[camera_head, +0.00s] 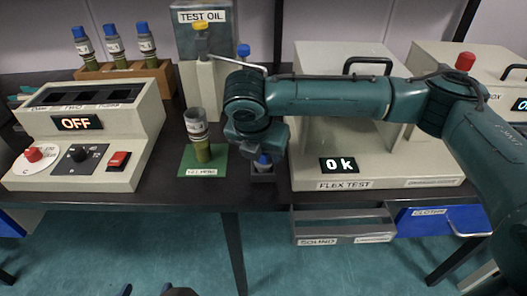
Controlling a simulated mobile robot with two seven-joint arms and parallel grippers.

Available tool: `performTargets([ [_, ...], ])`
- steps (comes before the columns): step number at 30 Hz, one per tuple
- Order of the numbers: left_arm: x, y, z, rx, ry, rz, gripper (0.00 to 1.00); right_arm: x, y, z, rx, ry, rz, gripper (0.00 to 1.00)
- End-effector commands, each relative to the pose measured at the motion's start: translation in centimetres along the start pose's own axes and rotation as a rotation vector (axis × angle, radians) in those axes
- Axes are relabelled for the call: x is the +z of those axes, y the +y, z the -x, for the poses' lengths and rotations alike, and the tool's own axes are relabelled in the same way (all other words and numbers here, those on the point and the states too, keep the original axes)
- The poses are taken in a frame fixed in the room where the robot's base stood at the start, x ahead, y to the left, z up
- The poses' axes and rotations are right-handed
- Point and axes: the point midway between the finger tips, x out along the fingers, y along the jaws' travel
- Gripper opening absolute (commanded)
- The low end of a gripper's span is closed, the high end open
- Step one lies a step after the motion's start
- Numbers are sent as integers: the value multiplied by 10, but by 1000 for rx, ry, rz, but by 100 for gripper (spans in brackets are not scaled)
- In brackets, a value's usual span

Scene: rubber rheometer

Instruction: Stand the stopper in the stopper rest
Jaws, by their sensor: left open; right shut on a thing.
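The blue stopper (263,160) is under my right gripper (264,150), which is shut on it and hides its upper part. The stopper rest (263,178) is a small dark block on the table directly below. The stopper is at the top of the rest; I cannot tell whether it is seated in it. My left gripper (154,290) shows only as dark finger tips at the bottom edge, open and empty, far below the table top. An open vial (196,124) stands upright on a green mat (216,168) just left of the rest.
The OFF control box (136,150) stands left, with a wooden rack (165,78) of several blue-capped vials behind. The test oil dispenser (202,85) stands behind the vial. The flex test machine (425,165) is close right of the rest. Dark table shows left of the mat.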

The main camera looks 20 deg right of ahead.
Motion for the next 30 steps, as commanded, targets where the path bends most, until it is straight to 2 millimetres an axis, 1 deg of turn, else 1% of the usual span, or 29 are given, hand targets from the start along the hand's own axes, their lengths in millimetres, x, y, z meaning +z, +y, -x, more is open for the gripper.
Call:
performTargets([
  [8, 0, 0, 0, 0, 0, 0, 65, 0, 0, 0, 0, 0, 0, 15],
  [25, 0, 0, 0, 0, -2, 1, 65, -4, 0, -8, -1, 1, 0, 15],
  [26, 0, 0, 0, 0, -2, 1, 65, -4, 0, -8, 0, 0, 0, 39],
  [30, 0, 0, 0, 1, -2, 1, 65, -3, 0, -8, 0, 0, 0, 51],
])
